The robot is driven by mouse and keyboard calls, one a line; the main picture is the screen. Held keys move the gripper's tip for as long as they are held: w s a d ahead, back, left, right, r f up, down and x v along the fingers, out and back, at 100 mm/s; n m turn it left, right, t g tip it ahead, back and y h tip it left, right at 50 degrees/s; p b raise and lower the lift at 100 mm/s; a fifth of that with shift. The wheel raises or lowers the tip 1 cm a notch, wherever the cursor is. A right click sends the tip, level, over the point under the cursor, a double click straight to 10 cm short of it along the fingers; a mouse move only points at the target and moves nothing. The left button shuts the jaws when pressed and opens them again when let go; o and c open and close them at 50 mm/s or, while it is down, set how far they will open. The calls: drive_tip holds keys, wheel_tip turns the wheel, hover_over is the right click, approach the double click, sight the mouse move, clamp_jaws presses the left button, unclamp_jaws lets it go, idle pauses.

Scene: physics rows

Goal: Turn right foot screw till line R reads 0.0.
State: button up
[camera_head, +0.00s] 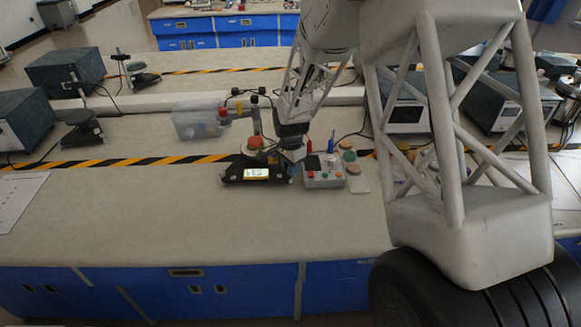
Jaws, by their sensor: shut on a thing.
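A black instrument (232,173) stands on the bench with a lit yellowish display (257,174) on its front. The digits are too small to read, so I cannot tell the value of line R. My gripper (293,154) reaches down from above at the instrument's right end. It is shut at the place of the right foot screw, and its fingers hide the screw. A round orange-brown part (255,143) sits on top of the instrument, left of my gripper.
A grey control box (324,172) with coloured buttons stands close to the right of my gripper. A clear plastic bin (196,122) is behind on the left. Yellow-black tape (130,161) crosses the bench. The bench front (150,220) is clear.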

drive_tip(key=shift+m, duration=0.7)
drive_tip(key=o, duration=0.9)
drive_tip(key=shift+o, duration=0.2)
drive_tip(key=shift+r, duration=3.9)
drive_tip(key=shift+r, duration=0.1)
